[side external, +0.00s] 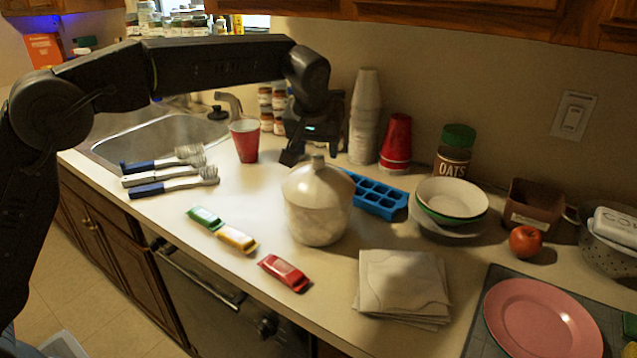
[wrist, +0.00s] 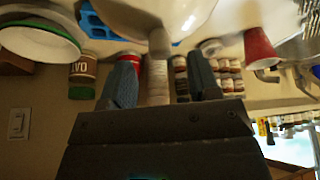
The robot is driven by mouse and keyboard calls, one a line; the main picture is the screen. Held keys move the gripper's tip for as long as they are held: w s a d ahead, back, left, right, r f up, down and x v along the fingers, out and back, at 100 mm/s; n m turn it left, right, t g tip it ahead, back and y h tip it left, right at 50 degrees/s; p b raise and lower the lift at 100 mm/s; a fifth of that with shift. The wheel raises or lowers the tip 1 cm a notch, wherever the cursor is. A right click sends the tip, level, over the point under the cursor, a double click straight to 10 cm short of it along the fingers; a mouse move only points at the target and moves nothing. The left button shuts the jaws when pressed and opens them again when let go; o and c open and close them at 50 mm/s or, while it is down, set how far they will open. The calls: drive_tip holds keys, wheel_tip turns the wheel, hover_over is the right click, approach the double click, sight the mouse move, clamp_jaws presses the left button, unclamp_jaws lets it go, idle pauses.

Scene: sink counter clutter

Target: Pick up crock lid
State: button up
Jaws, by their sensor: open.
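The white crock (side external: 318,222) stands on the counter in the middle of the side view. Its domed crock lid (side external: 308,182) sits on top with a small knob upward. My gripper (side external: 303,156) is just above and behind the lid, pointing down, partly hidden by its own housing. In the wrist view the two fingers of my gripper (wrist: 163,80) are apart with nothing held between them. The pale lid (wrist: 168,12) fills the top of that view, beyond the fingertips. Whether a finger touches the knob cannot be told.
Behind are a stack of white cups (side external: 365,115), red cups (side external: 396,145) and a blue ice tray (side external: 378,196). A red cup (side external: 245,141) stands left, stacked bowls (side external: 452,197) right. Wrapped bars (side external: 237,238) and napkins (side external: 402,285) lie in front.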

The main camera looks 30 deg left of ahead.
sight(318, 155)
drive_tip(key=shift+x, duration=1.85)
clamp_jaws()
drive_tip(key=shift+r, duration=0.15)
